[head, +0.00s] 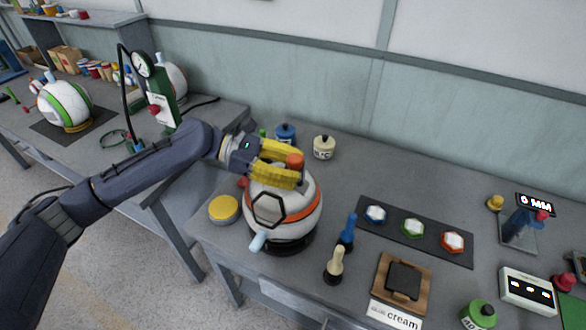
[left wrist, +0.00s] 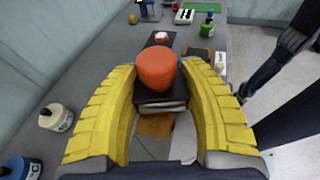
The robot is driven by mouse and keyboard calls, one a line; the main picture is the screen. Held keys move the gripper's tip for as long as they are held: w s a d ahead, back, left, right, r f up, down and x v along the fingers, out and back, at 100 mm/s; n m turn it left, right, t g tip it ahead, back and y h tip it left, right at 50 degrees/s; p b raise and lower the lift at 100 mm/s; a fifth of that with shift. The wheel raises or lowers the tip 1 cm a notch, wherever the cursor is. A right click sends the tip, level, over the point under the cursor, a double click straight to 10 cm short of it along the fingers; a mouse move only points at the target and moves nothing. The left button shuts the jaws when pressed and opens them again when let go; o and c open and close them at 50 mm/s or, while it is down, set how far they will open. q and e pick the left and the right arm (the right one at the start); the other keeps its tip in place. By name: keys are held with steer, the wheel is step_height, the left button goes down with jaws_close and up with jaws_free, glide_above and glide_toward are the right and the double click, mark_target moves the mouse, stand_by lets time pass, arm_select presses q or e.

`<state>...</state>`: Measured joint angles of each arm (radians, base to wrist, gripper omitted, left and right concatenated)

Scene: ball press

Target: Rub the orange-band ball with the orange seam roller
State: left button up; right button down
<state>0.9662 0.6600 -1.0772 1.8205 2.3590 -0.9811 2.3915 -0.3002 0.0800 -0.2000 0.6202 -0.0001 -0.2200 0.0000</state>
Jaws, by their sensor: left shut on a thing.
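The orange-band ball (head: 300,222) is white with an orange band and a black hexagon outline. It sits on a dark base at the bench's front left. My left gripper (head: 304,167), with yellow fingers, is shut on the orange seam roller (head: 295,160) at the top of the ball. In the left wrist view the roller's orange knob (left wrist: 156,70) and a dark block under it stand between the fingers, and the white ball (left wrist: 185,137) shows below. The fingers hide whether the roller touches the ball. My right gripper is not in view.
A yellow round pad (head: 224,209) lies left of the ball. A blue-topped tool (head: 347,232) and a cream one (head: 334,266) stand close on its right. Behind are a blue pot (head: 286,134) and a cream pot (head: 324,147).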

mark_target(295, 157)
arm_select(q)
steer(key=shift+d+r, duration=0.1)
steer(key=shift+r, duration=2.9)
steer(key=shift+r, duration=1.5)
